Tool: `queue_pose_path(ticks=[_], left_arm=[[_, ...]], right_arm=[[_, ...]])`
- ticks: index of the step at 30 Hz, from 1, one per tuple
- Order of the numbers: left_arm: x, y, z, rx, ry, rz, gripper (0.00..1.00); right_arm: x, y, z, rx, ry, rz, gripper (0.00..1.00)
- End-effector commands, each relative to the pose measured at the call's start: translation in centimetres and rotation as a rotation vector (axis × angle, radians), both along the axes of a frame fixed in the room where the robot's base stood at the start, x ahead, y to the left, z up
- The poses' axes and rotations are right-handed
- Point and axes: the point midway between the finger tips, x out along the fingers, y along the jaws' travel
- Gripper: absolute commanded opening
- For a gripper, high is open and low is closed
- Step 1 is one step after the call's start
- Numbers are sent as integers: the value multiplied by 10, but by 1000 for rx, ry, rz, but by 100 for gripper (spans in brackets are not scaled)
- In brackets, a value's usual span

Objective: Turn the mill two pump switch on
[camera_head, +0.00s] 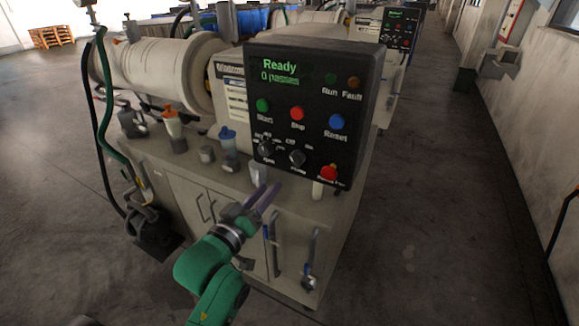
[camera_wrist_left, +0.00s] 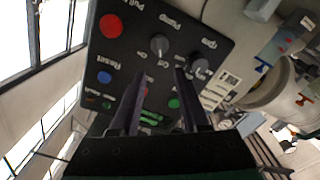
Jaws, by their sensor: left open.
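The near mill's black control panel (camera_head: 312,110) shows "Ready" on its screen. It has a knob labelled Pump (camera_head: 297,157) at lower middle and another knob (camera_head: 265,148) to its left. My left gripper (camera_head: 268,191) is open and empty, below and in front of the panel. In the left wrist view the panel appears upside down. The pump knob (camera_wrist_left: 158,45) shows just beyond the spread fingers (camera_wrist_left: 158,74), apart from them, and the other knob (camera_wrist_left: 199,65) is right of it. Which mill is number two is not readable. My right gripper is not in view.
A red stop button (camera_head: 328,173) is right of the pump knob; green (camera_head: 262,105), red (camera_head: 297,113) and blue (camera_head: 337,121) buttons are above. Bottles and cups stand on the cabinet left of the panel. A second panel (camera_head: 399,28) is farther back.

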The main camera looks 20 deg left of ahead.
Motion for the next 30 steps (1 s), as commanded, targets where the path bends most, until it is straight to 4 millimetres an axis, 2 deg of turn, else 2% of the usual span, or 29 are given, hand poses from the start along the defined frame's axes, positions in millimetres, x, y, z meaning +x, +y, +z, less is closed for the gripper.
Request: queue_pose_path(ticks=[6,12,16,23,27,30], left_arm=[[60,-4,6,-1,-3,-1,45],[104,-7,2,0,0,-1,45],[116,-8,1,0,1,-1,45],[118,-8,0,1,0,-1,45],[117,-8,-1,1,1,0,0],[117,-8,-1,1,1,0,0]], right_arm=[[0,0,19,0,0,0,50],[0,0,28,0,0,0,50],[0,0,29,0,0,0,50],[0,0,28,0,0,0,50],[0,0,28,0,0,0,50],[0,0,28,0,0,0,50]])
